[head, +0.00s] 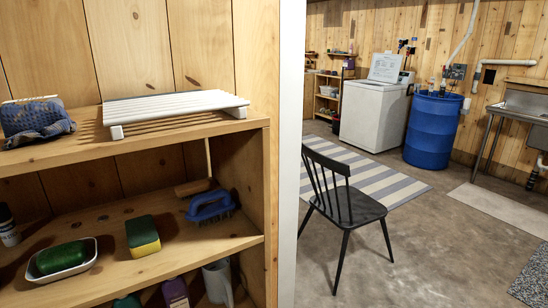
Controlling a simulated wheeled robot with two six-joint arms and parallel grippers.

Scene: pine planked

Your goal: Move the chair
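A black wooden chair (350,204) with a spindle back stands upright on the concrete floor in the head view, right of the centre. Its front legs rest on bare floor, and its backrest is to the left. The lower left part of it is partly hidden behind a white vertical edge. No gripper is touching it in this view. Neither of my grippers is in view.
A wooden shelf unit (190,128) with several items fills the left. A white post (291,150) stands between it and the chair. Behind are a striped rug (385,187), a white washer (372,112), a blue barrel (432,130) and a metal sink.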

